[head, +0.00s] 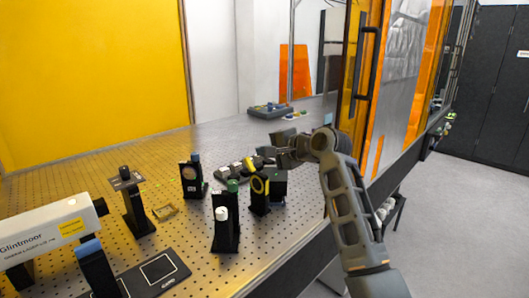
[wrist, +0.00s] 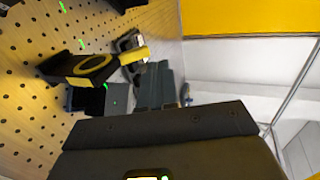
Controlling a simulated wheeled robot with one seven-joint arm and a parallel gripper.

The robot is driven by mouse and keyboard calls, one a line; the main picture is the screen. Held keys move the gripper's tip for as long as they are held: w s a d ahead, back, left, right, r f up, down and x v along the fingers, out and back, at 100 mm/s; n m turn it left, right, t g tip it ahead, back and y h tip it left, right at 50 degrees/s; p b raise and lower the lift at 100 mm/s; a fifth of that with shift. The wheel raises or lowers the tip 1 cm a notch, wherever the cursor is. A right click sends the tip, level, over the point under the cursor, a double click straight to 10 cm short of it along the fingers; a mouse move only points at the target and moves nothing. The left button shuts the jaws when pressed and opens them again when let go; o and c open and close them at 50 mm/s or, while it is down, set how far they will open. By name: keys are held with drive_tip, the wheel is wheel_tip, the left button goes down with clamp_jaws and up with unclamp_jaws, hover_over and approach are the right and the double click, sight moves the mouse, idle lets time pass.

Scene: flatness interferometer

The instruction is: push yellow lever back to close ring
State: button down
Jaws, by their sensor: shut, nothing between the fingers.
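The ring mount (head: 260,188) is a black post with a yellow ring, standing upright on the perforated table. In the wrist view the yellow-rimmed ring mount (wrist: 92,66) lies at upper left. The short yellow lever (wrist: 134,54) sticks out beside the ring, toward my fingers. In the head view the yellow lever (head: 249,164) is small, near the top of the mount. My gripper (head: 272,152) is shut and empty, just behind and above the mount. My fingers (wrist: 155,84) show close to the lever; whether they touch is unclear.
A white laser housing (head: 45,235) sits at left. An orange-paned enclosure door (head: 372,80) stands behind my arm. The table's back left is clear.

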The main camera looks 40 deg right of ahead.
drive_tip(key=s+r+b, duration=0.1)
drive_tip(key=s+r, duration=0.3)
drive_tip(key=r, duration=0.3)
drive_tip(key=shift+s+r, duration=0.3)
drive_tip(key=shift+s, duration=0.05)
drive_tip(key=shift+d, duration=0.1)
